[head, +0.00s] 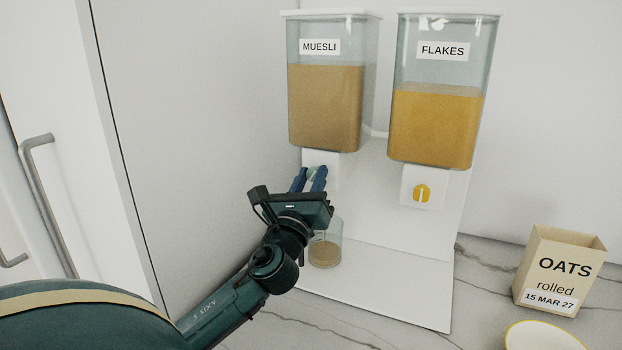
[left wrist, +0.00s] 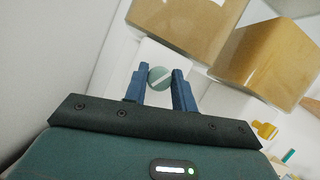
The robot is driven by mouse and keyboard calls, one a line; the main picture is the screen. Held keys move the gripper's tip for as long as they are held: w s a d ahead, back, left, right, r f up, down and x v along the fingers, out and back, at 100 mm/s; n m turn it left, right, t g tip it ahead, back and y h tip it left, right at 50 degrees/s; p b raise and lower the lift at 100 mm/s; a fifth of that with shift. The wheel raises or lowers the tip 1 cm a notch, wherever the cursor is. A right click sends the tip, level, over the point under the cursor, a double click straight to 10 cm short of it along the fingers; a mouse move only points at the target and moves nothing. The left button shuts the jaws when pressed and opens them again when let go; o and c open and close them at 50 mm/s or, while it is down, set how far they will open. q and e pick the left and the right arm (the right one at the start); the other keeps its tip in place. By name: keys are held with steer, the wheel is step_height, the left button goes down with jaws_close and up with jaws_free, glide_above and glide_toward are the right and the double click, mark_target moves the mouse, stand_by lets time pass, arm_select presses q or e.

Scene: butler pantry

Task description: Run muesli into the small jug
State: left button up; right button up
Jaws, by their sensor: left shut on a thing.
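The muesli dispenser (head: 325,105) is a clear bin labelled MUESLI, more than half full of brown muesli, mounted on a white stand. My left gripper (head: 311,179) is at the white outlet block under this bin. In the left wrist view its blue fingers (left wrist: 160,82) are shut on the round grey-green knob (left wrist: 159,77), whose pale stripe is tilted. The small clear jug (head: 325,253) stands upright on the stand's base below the outlet. Some brown muesli shows low in it. My left wrist hides part of its rim and left side. My right gripper is not in view.
The flakes dispenser (head: 434,125), with a yellow knob (head: 422,194), stands to the right. An oats box (head: 560,268) and a yellow-rimmed bowl (head: 540,337) are on the marble counter at right. A side wall is close on the left. The stand's base (head: 400,290) is clear right of the jug.

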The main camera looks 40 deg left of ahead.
arm_select(q)
steer(key=shift+n, duration=0.3)
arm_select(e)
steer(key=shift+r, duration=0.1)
arm_select(q)
steer(key=shift+r+n+g+y+p, duration=0.1)
steer(key=shift+n+g+y+p, duration=0.4)
steer(key=shift+n, duration=0.4)
steer(key=n, duration=0.2)
steer(key=n+g+y+p, duration=0.1)
steer(key=n, duration=0.1)
steer(key=shift+y, duration=0.3)
steer(key=shift+d+n+g+p, duration=0.1)
steer(key=shift+n+g+p, duration=0.45)
steer(key=shift+n, duration=0.35)
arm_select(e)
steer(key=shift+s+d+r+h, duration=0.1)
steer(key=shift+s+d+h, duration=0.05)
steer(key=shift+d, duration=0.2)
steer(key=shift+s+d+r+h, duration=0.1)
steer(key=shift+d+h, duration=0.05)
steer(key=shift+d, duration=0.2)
arm_select(q)
steer(key=shift+n, duration=0.3)
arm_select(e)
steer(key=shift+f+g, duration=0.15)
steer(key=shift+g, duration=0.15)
